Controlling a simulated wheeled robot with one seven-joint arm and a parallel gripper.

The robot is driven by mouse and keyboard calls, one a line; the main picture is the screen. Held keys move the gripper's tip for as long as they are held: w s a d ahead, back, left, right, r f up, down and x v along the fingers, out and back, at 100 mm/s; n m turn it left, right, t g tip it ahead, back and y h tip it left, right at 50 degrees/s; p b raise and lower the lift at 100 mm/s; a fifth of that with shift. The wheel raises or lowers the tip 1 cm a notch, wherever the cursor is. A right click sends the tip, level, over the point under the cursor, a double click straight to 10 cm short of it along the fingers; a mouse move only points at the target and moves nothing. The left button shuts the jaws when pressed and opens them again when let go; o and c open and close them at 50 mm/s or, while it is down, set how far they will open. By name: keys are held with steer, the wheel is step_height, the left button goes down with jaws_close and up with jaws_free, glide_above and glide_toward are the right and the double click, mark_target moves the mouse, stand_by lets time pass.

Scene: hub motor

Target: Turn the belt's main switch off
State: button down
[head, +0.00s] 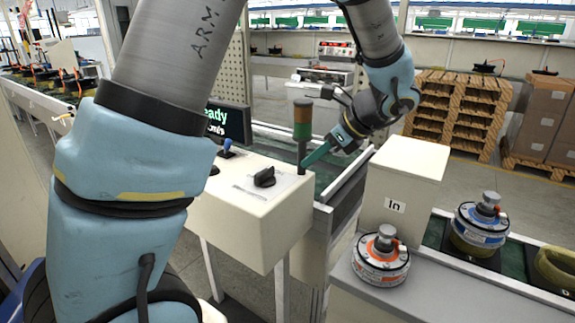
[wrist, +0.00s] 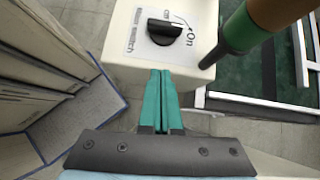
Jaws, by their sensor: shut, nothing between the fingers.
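The main switch is a black rotary knob (head: 265,177) on top of a cream control box (head: 240,220). In the wrist view the knob (wrist: 164,31) has a printed label at its left and "On" at its right. Its bar lies roughly crosswise, its right end near "On"; I cannot tell its exact setting. My gripper (head: 309,163) has green fingers, shut together and empty. In the wrist view the fingertips (wrist: 160,73) point at the box's near side, apart from the knob.
A signal post (head: 302,130) with a green and orange lamp stands close beside the knob. A blue-topped switch (head: 227,147) and a display reading "ready" (head: 228,122) are further left. A cream "In" box (head: 405,180) and an orange-banded motor (head: 381,257) are at the right.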

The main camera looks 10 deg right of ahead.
steer(key=shift+w+d+r+m+t, duration=0.1)
steer(key=shift+d+r+m+t, duration=0.15)
steer(key=shift+d, duration=0.3)
steer(key=shift+d+r+m+t, duration=0.1)
steer(key=shift+d+m+t, duration=0.05)
steer(key=shift+d+m, duration=0.3)
steer(key=p, duration=0.2)
glide_toward(272, 175)
step_height(272, 175, down, 4)
steer(key=shift+d+r, duration=0.15)
steer(key=shift+r, duration=0.1)
steer(key=shift+w+a+f+p, duration=0.25)
steer(key=shift+w+a+p, duration=0.55)
steer(key=shift+w+a, duration=0.35)
steer(key=shift+w+a+f, duration=0.1)
steer(key=shift+w+a, duration=0.25)
